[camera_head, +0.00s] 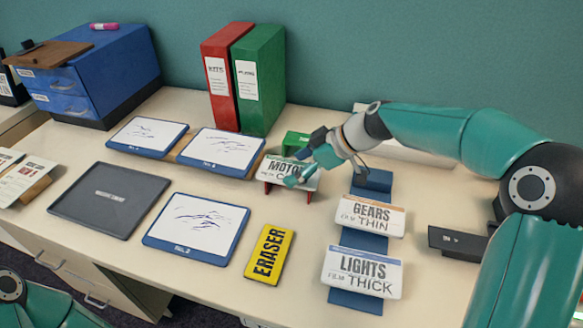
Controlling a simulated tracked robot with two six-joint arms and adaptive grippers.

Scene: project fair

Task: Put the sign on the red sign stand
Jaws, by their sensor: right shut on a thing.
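The white sign reading "MOTO…" (275,168) is at the back middle of the table, its right part covered by my right gripper. The red sign stand (309,196) shows as red feet below the sign's lower edge. The sign is at the stand and leans back; I cannot tell whether its full weight rests there. My right gripper (299,172) is shut on the sign at its upper right. My left gripper is out of view; only part of my left arm shows at the lower left.
A green stand (296,142) is just behind the sign. The "GEARS" sign (364,215) and "LIGHTS" sign (361,272) sit on blue stands to the right. Whiteboards, a yellow eraser (269,254), a dark tray (110,199) and red and green binders (259,80) stand around.

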